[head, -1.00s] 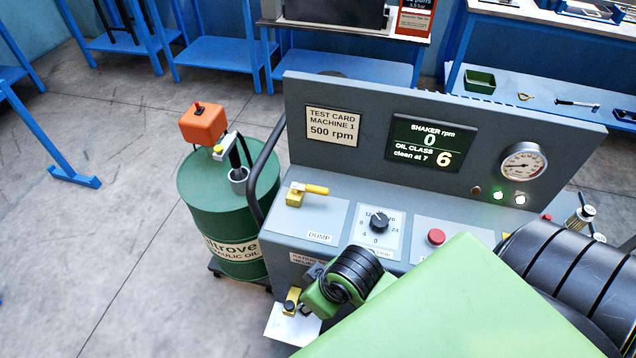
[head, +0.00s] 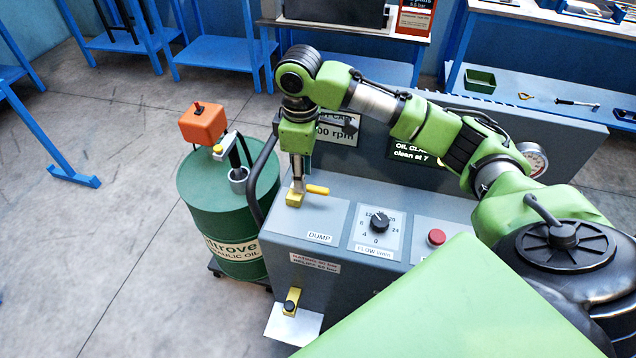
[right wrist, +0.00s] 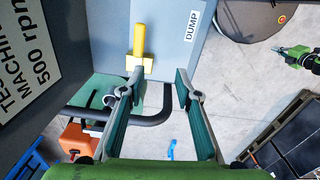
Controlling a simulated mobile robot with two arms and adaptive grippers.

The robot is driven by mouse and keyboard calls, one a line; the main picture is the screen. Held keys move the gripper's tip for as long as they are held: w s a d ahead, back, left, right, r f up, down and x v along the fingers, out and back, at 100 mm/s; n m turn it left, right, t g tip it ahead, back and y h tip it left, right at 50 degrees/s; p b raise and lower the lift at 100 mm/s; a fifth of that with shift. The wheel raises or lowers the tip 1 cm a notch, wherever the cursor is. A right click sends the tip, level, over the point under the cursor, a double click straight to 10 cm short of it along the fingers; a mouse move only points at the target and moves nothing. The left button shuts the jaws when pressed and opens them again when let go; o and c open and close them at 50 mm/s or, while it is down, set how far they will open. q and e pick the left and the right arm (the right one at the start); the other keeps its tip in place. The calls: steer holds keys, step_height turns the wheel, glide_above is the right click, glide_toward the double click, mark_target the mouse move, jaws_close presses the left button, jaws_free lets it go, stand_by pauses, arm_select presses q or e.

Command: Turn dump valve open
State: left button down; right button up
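The dump valve is a yellow block with a yellow lever (head: 317,190) on the grey machine's top, beside the DUMP label (head: 320,238). The lever points right in the head view. My right gripper (head: 297,186) points down right at the valve block. In the right wrist view my right gripper (right wrist: 160,82) is open with nothing between its fingers. There the lever (right wrist: 139,42) lies just beyond the left fingertip, which overlaps the block's edge; I cannot tell whether they touch. My left gripper is not clearly seen in either view.
The back panel (head: 570,135) rises close behind the valve. A black curved rail (head: 262,165) and a green oil drum (head: 225,215) with an orange box (head: 203,122) are at left. A flow knob (head: 379,222) and red button (head: 436,237) sit to the right.

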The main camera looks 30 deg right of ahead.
step_height(320, 180, up, 6)
steer(key=m, duration=0.1)
glide_above(318, 188)
step_height(318, 188, down, 14)
steer(key=shift+r+p, duration=0.1)
steer(key=shift+p, duration=0.95)
steer(key=shift+s, duration=0.1)
steer(key=shift+c, duration=0.5)
jaws_close()
